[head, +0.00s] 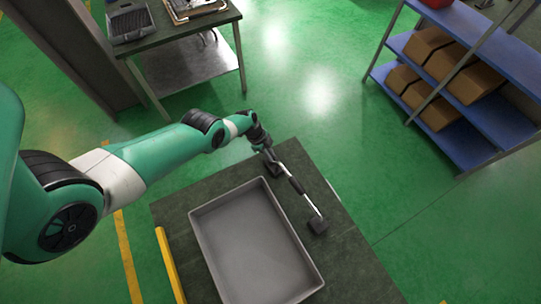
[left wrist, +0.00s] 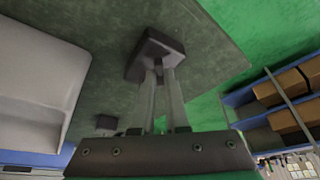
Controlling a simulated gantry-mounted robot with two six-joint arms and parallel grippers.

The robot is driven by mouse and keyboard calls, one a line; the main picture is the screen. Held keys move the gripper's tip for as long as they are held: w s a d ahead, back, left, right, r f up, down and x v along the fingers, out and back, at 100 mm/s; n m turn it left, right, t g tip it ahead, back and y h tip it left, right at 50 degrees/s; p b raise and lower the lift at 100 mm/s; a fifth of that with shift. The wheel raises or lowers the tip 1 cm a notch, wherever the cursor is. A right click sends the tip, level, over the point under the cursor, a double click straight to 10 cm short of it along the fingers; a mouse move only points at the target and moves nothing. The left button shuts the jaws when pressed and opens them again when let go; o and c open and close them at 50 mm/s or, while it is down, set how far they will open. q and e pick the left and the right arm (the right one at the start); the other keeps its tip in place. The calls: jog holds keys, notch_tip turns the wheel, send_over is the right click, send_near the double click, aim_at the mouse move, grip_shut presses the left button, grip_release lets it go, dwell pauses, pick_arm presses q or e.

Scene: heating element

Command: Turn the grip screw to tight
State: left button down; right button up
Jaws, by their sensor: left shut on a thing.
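Two dark blocks stand on the dark green table beside the grey tray: a near block (head: 318,227) and a far block (head: 272,169). My left gripper (head: 316,216) reaches from the far block's side down to the near block. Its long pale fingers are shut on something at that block. In the left wrist view the closed fingertips (left wrist: 160,66) meet the near block (left wrist: 155,45), and the far block (left wrist: 105,122) is close to the gripper's base. I cannot make out the grip screw apart from the block; the fingertips likely hide it. My right gripper is out of view.
The grey tray (head: 194,218) takes up the table's left part, and a yellow bar (head: 170,265) lies along its left side. The table (head: 350,258) is bare to the right. A blue shelf (head: 510,125) with brown boxes and another table (head: 215,25) stand apart.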

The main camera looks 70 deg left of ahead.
pick_arm(q)
jog(key=shift+f, duration=0.1)
jog(key=c, duration=0.9)
grip_release()
jog(key=p+v, duration=1)
jog(key=v, duration=0.1)
jog(key=shift+s+r+p, duration=0.15)
jog(key=shift+r+p, duration=0.15)
jog(key=shift+p, duration=0.1)
